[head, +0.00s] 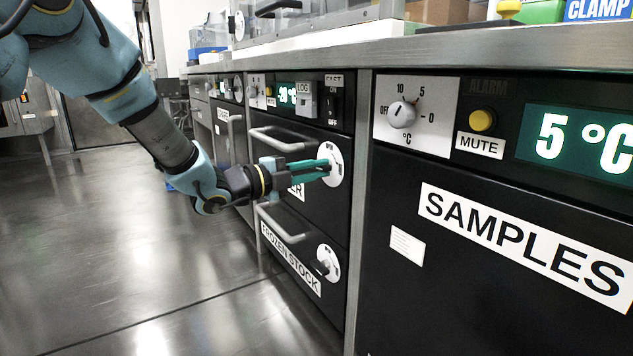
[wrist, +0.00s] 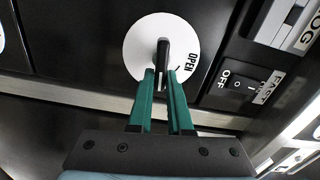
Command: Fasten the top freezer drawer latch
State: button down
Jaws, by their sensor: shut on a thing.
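The top freezer drawer (head: 322,215) is a black front with a grey bar handle (head: 268,138) and a label partly hidden behind my gripper. It looks flush with the cabinet. Its latch is a white round plate (head: 336,152) at the right end; the plate also shows in the wrist view (wrist: 136,48). A dark lever (wrist: 162,50) stands out from the plate's middle, beside the printed word OPEN. My gripper (head: 326,168), with teal fingers, is shut on the lever; the fingertips (wrist: 165,76) sit on either side of its lower end. The fingers hide the lever in the head view.
The FROZEN STOCK drawer (head: 290,262) below has its own handle (head: 283,226) and latch (head: 325,262). Above are a FAST switch (head: 333,100) and a LOG box (head: 306,100). The SAMPLES unit (head: 480,290) stands to the right. The floor (head: 150,240) at left is clear.

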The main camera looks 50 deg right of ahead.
jog(key=shift+f+m+b, duration=0.2)
jog(key=shift+m+b, duration=0.35)
jog(key=shift+m, duration=0.05)
jog(key=c, duration=0.8)
grip_release()
jog(key=shift+c, duration=0.2)
jog(key=shift+r, duration=0.1)
jog(key=p+v, duration=0.3)
jog(key=v, duration=0.7)
jog(key=shift+w+a, duration=0.15)
jog(key=shift+a, duration=0.25)
